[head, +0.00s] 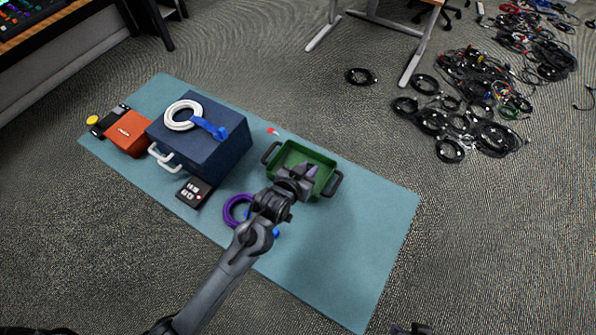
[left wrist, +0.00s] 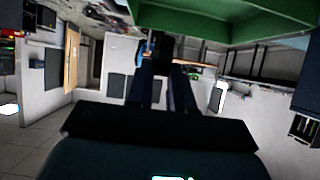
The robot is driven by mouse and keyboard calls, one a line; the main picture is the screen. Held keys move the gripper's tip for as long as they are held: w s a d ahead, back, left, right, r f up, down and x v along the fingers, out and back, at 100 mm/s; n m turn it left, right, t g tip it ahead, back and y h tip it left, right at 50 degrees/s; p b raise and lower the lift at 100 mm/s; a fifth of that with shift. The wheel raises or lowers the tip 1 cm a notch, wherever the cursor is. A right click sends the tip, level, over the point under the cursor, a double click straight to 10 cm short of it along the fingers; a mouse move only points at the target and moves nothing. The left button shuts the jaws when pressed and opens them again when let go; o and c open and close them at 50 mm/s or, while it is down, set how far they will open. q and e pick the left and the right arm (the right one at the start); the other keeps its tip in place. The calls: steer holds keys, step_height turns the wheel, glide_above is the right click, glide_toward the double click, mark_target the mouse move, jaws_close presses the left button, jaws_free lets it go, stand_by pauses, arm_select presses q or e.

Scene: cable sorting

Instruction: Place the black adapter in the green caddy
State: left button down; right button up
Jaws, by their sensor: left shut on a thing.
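The green caddy (head: 322,157) is an open tray with dark handles at both ends, on the teal mat. Its green wall also shows at the top of the left wrist view (left wrist: 215,22). My left gripper (head: 304,172) is over the caddy's near side. In the left wrist view its two dark fingers are shut on a small dark thing, which looks like the black adapter (left wrist: 162,45). The fingers hide most of it, and in the head view I cannot make it out. A dark part at the bottom edge of the head view may be my right gripper (head: 410,328).
A blue box (head: 205,145) with a white cable coil (head: 183,114) stands left of the caddy. An orange box (head: 128,132), a black keyed device (head: 194,190) and a purple coil (head: 233,212) lie on the teal mat (head: 350,255). The mat's right part is clear.

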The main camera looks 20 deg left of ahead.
arm_select(q)
steer(key=w+a+f, duration=0.1)
steer(key=w+a+f+b, duration=0.1)
steer(key=a, duration=0.1)
steer(key=shift+w+a+f, duration=0.2)
steer(key=shift+w+f, duration=0.1)
steer(key=shift+w, duration=0.1)
steer(key=shift+w+a+f, duration=0.15)
steer(key=shift+a+f, duration=0.1)
steer(key=shift+a, duration=0.2)
steer(key=shift+f, duration=0.1)
steer(key=shift+f+b, duration=0.8)
steer(key=shift+f, duration=1.15)
steer(key=shift+w, duration=0.1)
steer(key=c, duration=1)
jaws_free()
steer(key=shift+f, duration=0.15)
